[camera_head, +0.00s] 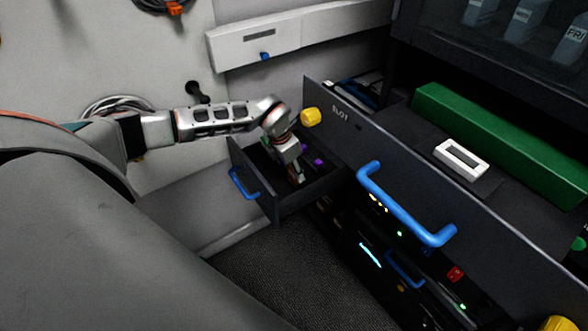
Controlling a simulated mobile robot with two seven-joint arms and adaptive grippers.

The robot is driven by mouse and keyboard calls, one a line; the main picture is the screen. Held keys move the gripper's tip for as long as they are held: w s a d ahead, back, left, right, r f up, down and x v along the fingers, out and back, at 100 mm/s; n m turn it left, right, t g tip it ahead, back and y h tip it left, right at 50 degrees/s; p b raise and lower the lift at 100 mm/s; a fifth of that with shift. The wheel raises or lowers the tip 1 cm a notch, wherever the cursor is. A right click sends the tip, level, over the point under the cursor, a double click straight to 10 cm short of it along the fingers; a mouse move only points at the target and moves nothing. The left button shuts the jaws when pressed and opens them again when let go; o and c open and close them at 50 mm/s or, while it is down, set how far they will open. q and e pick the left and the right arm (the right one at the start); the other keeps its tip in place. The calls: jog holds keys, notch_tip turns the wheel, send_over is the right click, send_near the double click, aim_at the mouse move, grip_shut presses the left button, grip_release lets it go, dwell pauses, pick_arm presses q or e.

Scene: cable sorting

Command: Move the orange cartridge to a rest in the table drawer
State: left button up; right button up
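My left arm comes in from the left, and its gripper (296,177) points down into the small dark open drawer (290,203). A small orange patch (292,179) shows at the fingertips. It may be part of the orange cartridge, but it is too small to be sure. I cannot tell whether the fingers are open or shut. The drawer has a blue handle (243,185) on its front. Small purple pieces (318,161) lie in the drawer, right of the gripper. My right gripper is not in view.
Lit equipment (370,255) sits below. Dark floor (285,280) lies in front.

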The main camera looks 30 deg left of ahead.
pick_arm(q)
jog(key=shift+f, duration=0.5)
dwell(0.7)
jog(key=o, duration=1.1)
jog(key=o, duration=0.5)
jog(key=shift+c, duration=0.2)
jog(key=shift+r, duration=0.1)
